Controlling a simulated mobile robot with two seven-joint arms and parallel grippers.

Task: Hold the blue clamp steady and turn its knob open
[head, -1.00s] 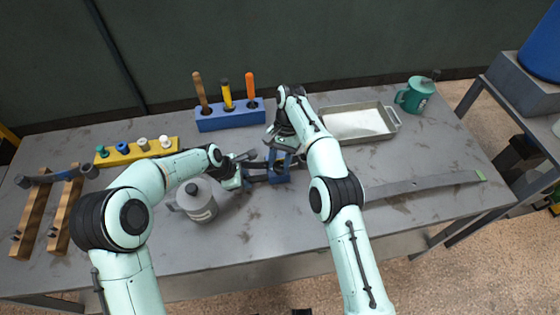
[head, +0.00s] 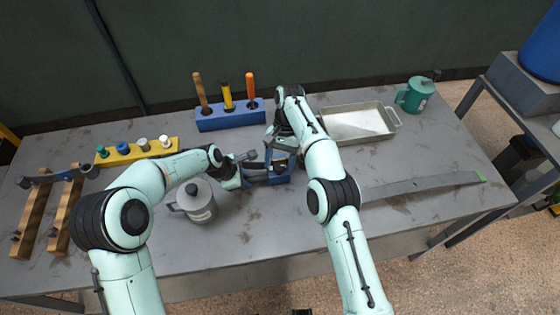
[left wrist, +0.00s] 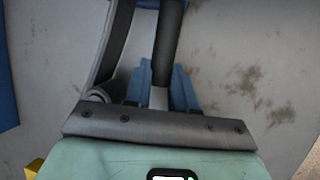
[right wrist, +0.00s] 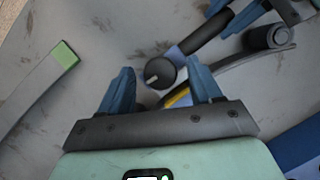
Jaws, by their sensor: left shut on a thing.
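The blue clamp (head: 281,177) stands near the middle of the table. My left gripper (head: 246,171) reaches it from the left. In the left wrist view its blue fingers (left wrist: 161,78) are shut on a dark bar of the clamp (left wrist: 167,38); a second, curved bar runs beside it. My right gripper (head: 279,133) is over the clamp from behind and above, and its arm hides part of it. In the right wrist view its blue fingers (right wrist: 160,80) are open, with the round dark knob (right wrist: 158,73) between them. Gaps show on both sides of the knob.
A blue block with several handled tools (head: 231,121) stands behind the clamp. A grey canister (head: 200,208) is close to my left forearm.

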